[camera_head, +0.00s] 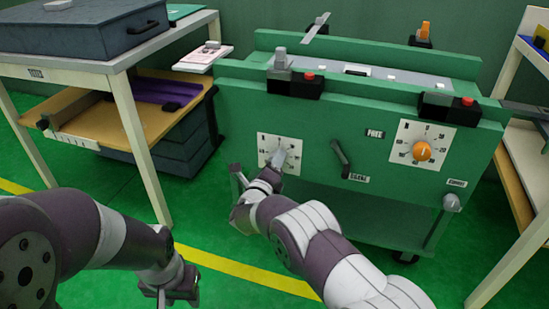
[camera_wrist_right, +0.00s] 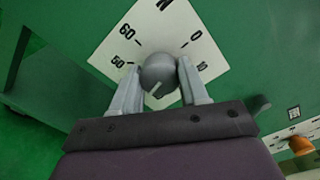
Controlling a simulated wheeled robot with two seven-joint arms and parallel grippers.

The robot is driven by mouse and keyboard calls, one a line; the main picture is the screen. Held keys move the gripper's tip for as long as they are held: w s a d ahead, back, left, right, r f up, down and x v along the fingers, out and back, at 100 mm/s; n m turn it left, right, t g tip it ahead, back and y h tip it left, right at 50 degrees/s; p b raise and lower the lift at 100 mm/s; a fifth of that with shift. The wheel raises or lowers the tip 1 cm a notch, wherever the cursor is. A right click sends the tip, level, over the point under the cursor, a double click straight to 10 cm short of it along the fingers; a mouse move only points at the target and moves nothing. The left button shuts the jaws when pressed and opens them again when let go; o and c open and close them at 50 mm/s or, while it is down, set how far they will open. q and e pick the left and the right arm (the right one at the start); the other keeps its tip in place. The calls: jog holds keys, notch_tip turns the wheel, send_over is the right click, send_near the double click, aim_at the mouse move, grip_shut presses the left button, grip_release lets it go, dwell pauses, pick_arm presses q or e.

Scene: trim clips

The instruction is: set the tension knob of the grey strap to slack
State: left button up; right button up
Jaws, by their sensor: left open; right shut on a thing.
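A grey round knob (camera_wrist_right: 158,70) sits on a white dial plate (camera_head: 264,148) at the left of the green cabinet's front. The right wrist view shows the plate's marks 60, 50, 0 and 10. A short pale line shows on the knob's lower part; I cannot tell which mark it points to. My right gripper (camera_head: 271,176) is shut on the grey knob, one finger on each side; its fingers also show in the right wrist view (camera_wrist_right: 159,84). My left gripper (camera_head: 170,294) is open and empty, low over the floor at the left. I cannot make out the grey strap for sure.
A second dial with an orange knob (camera_head: 422,151) is on the cabinet's right, with a dark lever (camera_head: 341,158) between the dials. Clamp blocks with red buttons (camera_head: 309,76) stand on the cabinet's top edge. A table (camera_head: 60,70) is at left, a shelf (camera_head: 505,120) at right.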

jog(key=shift+s+d+f+n+p, duration=0.1)
jog(key=shift+n+p, duration=2.6)
jog(key=shift+n, duration=5.55)
jog(key=shift+f+n+p, duration=0.1)
jog(key=shift+n+p, duration=2.55)
jog(key=shift+n, duration=5.6)
jog(key=o, duration=1.1)
jog(key=shift+c, duration=0.2)
jog(key=shift+r, duration=0.1)
